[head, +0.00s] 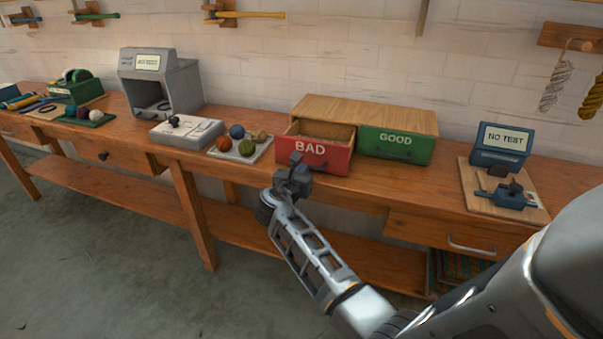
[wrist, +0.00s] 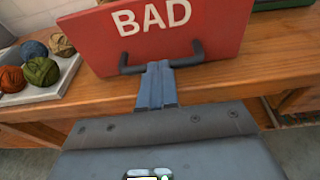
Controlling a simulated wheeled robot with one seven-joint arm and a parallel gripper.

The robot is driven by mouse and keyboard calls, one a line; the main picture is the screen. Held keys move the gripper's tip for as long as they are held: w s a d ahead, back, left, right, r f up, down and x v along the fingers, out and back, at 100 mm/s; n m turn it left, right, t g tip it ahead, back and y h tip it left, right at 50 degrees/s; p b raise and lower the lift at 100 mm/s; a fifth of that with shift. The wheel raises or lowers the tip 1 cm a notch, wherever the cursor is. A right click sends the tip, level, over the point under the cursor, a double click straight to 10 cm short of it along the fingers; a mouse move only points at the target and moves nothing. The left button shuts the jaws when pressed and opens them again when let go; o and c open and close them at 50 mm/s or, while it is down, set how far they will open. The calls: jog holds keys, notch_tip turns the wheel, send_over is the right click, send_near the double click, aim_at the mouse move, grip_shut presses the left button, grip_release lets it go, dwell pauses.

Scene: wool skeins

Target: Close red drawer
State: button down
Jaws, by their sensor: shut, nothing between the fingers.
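The red drawer (head: 314,151), marked BAD, stands pulled out from the left half of a wooden box on the workbench. Its inside shows behind the front panel and looks empty. In the wrist view the red front panel (wrist: 175,32) fills the upper middle, with a dark bar handle (wrist: 190,62) along its lower part. My gripper (head: 296,166) is in front of the red panel at its lower left in the head view. In the wrist view my gripper's fingers (wrist: 157,75) are together, pointing at the middle of the handle. I cannot tell whether they touch it.
The green drawer (head: 396,144), marked GOOD, is beside the red one and looks shut. A white tray (head: 264,150) with several yarn balls lies left of the red drawer. A NO TEST device (head: 500,145) stands at right. The bench edge runs below the drawer.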

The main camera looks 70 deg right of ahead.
jog(key=r+x, duration=0.1)
jog(key=x, duration=0.3)
jog(key=r+x, duration=0.1)
jog(key=x, duration=0.4)
jog(key=b+x, duration=0.1)
jog(key=x, duration=0.4)
jog(key=shift+d+r, duration=0.25)
jog(key=shift+r, duration=0.1)
jog(key=shift+d+r, duration=0.15)
jog(key=shift+d, duration=0.05)
jog(key=shift+d+r, duration=0.1)
jog(key=shift+r, duration=0.05)
